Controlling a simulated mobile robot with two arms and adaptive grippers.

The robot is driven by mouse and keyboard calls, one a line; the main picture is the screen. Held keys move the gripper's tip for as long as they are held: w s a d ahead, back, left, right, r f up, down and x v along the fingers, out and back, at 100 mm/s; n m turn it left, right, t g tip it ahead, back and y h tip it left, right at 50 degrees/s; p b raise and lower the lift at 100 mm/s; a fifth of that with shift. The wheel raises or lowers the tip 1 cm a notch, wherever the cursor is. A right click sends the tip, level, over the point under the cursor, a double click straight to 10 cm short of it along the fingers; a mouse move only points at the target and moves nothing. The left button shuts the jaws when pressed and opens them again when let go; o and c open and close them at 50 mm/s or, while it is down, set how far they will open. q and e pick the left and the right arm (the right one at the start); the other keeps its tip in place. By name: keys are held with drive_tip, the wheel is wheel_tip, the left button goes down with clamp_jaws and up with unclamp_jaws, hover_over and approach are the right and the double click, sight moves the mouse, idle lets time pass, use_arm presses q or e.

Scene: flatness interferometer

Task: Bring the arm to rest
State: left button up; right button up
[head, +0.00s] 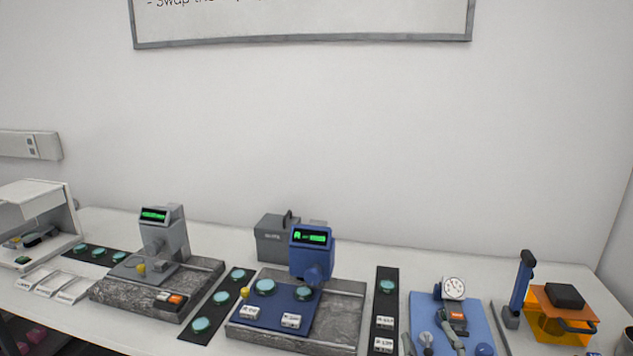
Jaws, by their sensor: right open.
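My right gripper (430,345) shows only as small grey parts low in the head view, by the front of the blue mat (479,318). It is open, with nothing seen held between its fingers. Its arm is hidden below the bottom edge. My left gripper is not in view. The white bench (380,257) runs across the lower part of the picture.
A grey gauge stand (173,237) and a blue one (312,262) rise from stone bases. Dark strips hold teal discs (201,325). An orange box (547,326) and blue-black upright (519,290) stand right.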

drive_tip(key=s+d+f+m+g+h, duration=0.1)
drive_tip(key=s+d+f+m+g, duration=0.1)
drive_tip(key=s+f+g, duration=0.45)
drive_tip(key=s+d+f+m+g+h, duration=0.15)
drive_tip(key=s+f, duration=0.25)
drive_tip(key=f, duration=0.5)
drive_tip(key=s+a+f+g+y, duration=0.1)
drive_tip(key=s+f+g, duration=0.3)
drive_tip(key=s, duration=0.3)
drive_tip(key=s+a+f+g+y, duration=0.2)
drive_tip(key=s+f+g, duration=0.15)
drive_tip(key=s, duration=0.45)
wheel_tip(320, 180, down, 26)
drive_tip(key=s, duration=0.1)
drive_tip(key=s+d+f+g, duration=0.2)
drive_tip(key=s+d+f, duration=0.1)
drive_tip(key=s+f, duration=1.3)
drive_tip(key=shift+s+d, duration=0.2)
drive_tip(key=shift+s, duration=0.3)
drive_tip(key=shift+f+h, duration=0.1)
drive_tip(key=shift+h, duration=0.15)
